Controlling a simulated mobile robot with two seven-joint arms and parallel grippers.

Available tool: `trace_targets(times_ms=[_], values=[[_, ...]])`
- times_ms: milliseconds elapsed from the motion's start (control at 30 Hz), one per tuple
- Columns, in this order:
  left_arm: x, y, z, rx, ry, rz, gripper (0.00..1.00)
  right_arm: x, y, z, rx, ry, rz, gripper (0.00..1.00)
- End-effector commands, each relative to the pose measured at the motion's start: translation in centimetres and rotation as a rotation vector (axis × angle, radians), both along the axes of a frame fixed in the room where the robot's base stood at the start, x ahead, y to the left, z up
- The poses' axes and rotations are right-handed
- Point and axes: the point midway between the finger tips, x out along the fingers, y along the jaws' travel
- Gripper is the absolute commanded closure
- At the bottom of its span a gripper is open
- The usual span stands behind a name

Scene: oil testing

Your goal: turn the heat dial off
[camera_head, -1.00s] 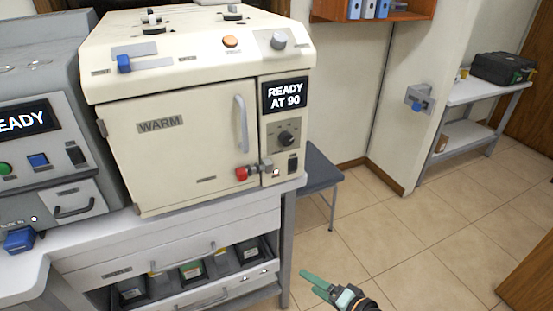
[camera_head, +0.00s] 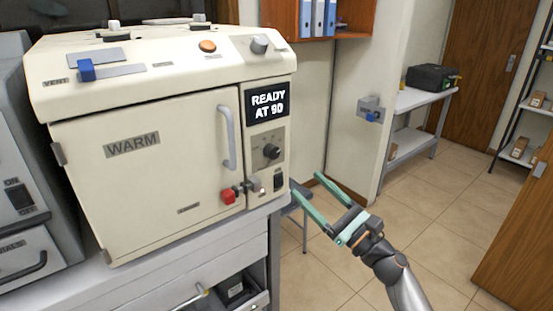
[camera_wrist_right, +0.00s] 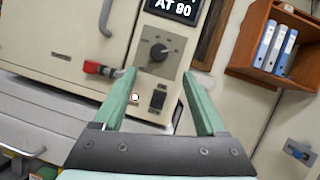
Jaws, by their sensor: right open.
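The heat dial is a dark round knob (camera_head: 271,151) on the front panel of the cream warming oven (camera_head: 150,165), below a display reading "READY AT 90" (camera_head: 268,104). In the right wrist view the dial (camera_wrist_right: 159,53) is above and between the fingertips, with its pointer turned to the right. My right gripper (camera_head: 306,182) is open and empty, lower right of the dial and apart from it. In the wrist view its fingers (camera_wrist_right: 158,82) spread on either side of the panel. My left gripper is not in view.
A black rocker switch (camera_head: 278,182) and a red-tipped latch (camera_head: 229,196) sit below the dial. The oven's door handle (camera_head: 226,137) is to the left. An orange shelf with binders (camera_head: 318,18) hangs behind.

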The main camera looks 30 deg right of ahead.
Motion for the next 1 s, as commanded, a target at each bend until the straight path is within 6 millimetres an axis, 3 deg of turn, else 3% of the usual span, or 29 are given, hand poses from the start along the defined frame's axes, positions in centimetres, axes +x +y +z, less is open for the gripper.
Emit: trace_targets(times_ms=[300,500,700,1000], values=[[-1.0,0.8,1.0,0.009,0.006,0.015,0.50,6.0,1.3,2.8,-0.005,-0.001,-0.001,0.26],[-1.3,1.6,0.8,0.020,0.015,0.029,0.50,8.6,1.9,3.7,-0.004,0.000,-0.001,0.26],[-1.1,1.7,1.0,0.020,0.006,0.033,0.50,9.6,2.2,4.0,-0.005,0.000,-0.001,0.26],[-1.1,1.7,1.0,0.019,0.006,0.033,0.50,9.7,2.2,3.9,-0.005,0.001,-0.001,0.29]])
